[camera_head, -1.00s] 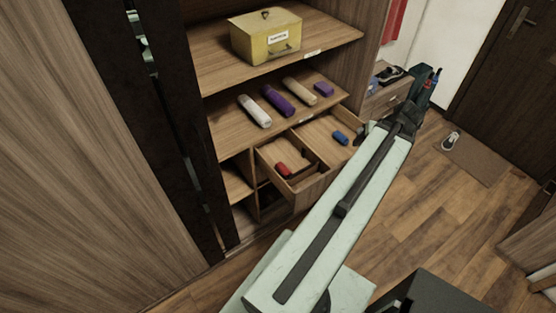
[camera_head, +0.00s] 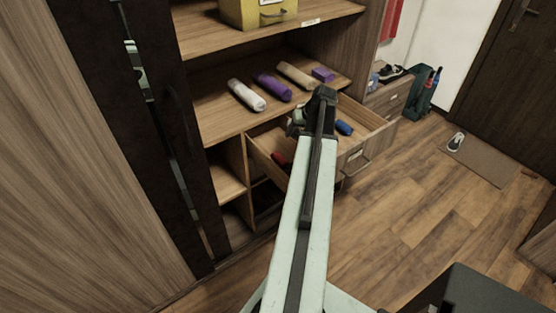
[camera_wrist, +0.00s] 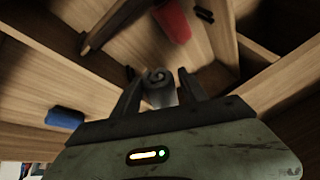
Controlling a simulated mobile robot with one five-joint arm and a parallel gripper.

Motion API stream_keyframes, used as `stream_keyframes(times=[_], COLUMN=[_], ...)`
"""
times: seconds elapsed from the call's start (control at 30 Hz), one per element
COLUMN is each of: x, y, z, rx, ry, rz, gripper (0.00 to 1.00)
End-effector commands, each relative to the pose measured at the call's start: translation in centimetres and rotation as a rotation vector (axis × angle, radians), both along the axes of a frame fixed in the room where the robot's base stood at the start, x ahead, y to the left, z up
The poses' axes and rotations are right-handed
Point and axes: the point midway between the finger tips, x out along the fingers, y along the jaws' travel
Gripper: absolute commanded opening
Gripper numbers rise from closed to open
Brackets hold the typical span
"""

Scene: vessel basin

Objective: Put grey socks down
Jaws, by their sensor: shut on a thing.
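My gripper (camera_wrist: 160,80) is shut on the rolled grey socks (camera_wrist: 160,92), whose spiral end shows between the two dark fingers in the wrist view. In the head view the arm reaches over the open drawers, and a grey bit of the socks (camera_head: 296,122) shows left of the arm's end. Below are two open drawer compartments. The left one holds a red roll (camera_head: 279,160), also in the wrist view (camera_wrist: 173,22). The right one holds a blue roll (camera_head: 344,128), also in the wrist view (camera_wrist: 65,118). My arm hides part of both drawers.
The shelf above the drawers bears a white roll (camera_head: 246,94), a purple roll (camera_head: 272,85), a beige roll (camera_head: 297,74) and a small purple item (camera_head: 323,74). A yellow box (camera_head: 258,12) stands on the shelf higher up.

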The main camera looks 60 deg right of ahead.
Motion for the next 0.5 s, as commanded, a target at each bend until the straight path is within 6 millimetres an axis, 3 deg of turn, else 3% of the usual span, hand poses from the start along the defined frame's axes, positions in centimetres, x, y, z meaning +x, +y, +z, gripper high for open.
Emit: stream_keyframes(times=[0.13,0.37,0.5], x=[0.0,-0.1,0.0], y=[0.0,0.0,0.1], z=[-1.3,-6.2,-6.4], rx=[0.0,0.0,0.0], ry=[0.0,0.0,0.0], rz=[-0.001,0.0,0.0], gripper=[0.12,0.12,0.12])
